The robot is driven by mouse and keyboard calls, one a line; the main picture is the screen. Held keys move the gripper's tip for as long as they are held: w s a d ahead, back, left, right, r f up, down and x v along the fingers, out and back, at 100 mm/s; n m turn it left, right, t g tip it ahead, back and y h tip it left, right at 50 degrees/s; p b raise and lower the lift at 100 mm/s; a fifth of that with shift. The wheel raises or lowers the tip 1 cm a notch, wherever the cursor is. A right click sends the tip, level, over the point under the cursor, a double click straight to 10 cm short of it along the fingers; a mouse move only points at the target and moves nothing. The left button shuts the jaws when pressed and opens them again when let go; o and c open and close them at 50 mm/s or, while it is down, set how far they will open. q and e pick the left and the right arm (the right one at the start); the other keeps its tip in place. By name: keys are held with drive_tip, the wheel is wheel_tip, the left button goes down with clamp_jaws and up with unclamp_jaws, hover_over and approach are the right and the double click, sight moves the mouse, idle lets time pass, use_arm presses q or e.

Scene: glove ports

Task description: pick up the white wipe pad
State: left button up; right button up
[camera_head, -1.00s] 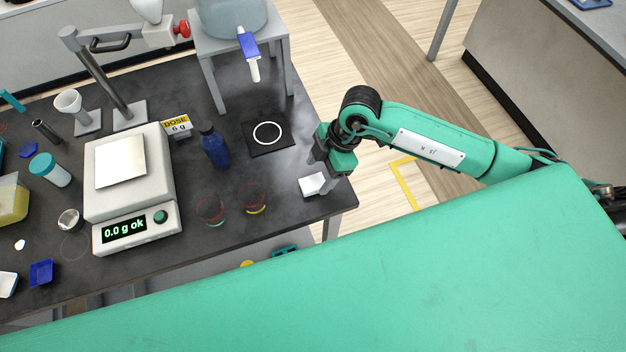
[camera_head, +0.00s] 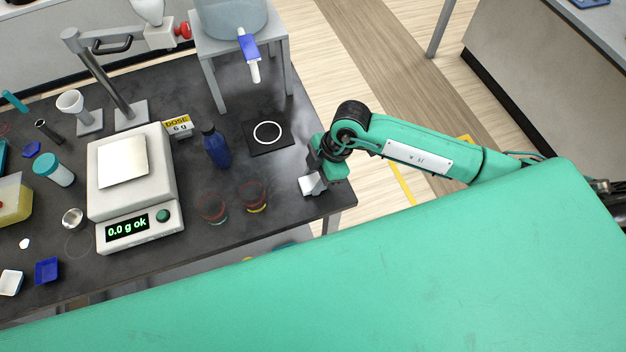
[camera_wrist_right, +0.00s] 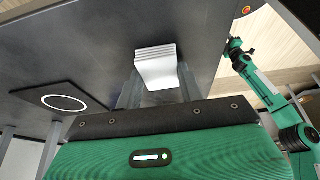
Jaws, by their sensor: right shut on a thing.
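The white wipe pad (camera_head: 312,184) is at the right end of the dark table, close to its edge. My right gripper (camera_head: 318,176) is shut on it. In the right wrist view the pad (camera_wrist_right: 156,68) looks like a small white stack with ridged layers, between the two grey fingers (camera_wrist_right: 155,88). I cannot tell whether the pad still touches the table top.
A black mat with a white ring (camera_head: 267,133) lies just left of the right gripper. A blue bottle (camera_head: 216,146), two clear cups with coloured rims (camera_head: 254,197) and a scale reading 0.0 g (camera_head: 133,228) stand further left. A grey stand (camera_head: 212,72) holds a tank behind.

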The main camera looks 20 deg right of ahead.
sight(315, 181)
drive_tip(key=shift+r, duration=0.1)
drive_tip(key=shift+r, duration=0.65)
wheel_tip(315, 181, up, 19)
drive_tip(key=b, duration=0.3)
drive_tip(key=shift+f+b, duration=0.2)
drive_tip(key=shift+b, duration=0.1)
